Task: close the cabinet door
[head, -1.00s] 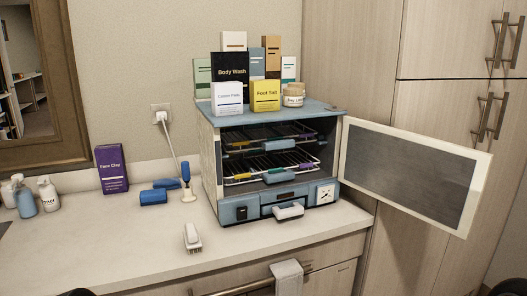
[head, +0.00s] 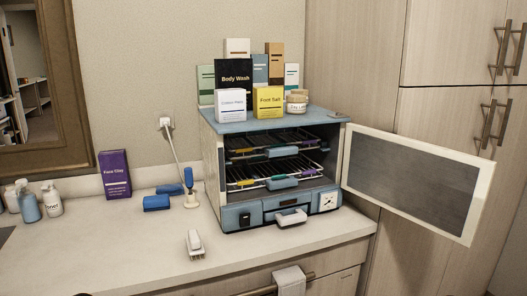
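The small blue cabinet (head: 214,160) stands on the counter. Its door (head: 412,182), a pale frame around a grey panel, is swung wide open to the right. The door hangs from the right front edge and reaches out past the counter, in front of the tall wooden cupboard. Inside the cabinet, two wire racks (head: 268,172) with coloured handles show. Neither of my grippers can be made out in the head view; only small dark slivers show at the bottom edge, and nothing is seen touching the door.
Boxes and a jar (head: 297,101) stand on the cabinet top. A white-handled brush (head: 195,243) lies on the counter (head: 130,245) in front. A purple box (head: 115,174), blue items and bottles (head: 50,199) are to the left. A towel (head: 290,281) hangs from the drawer handle below.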

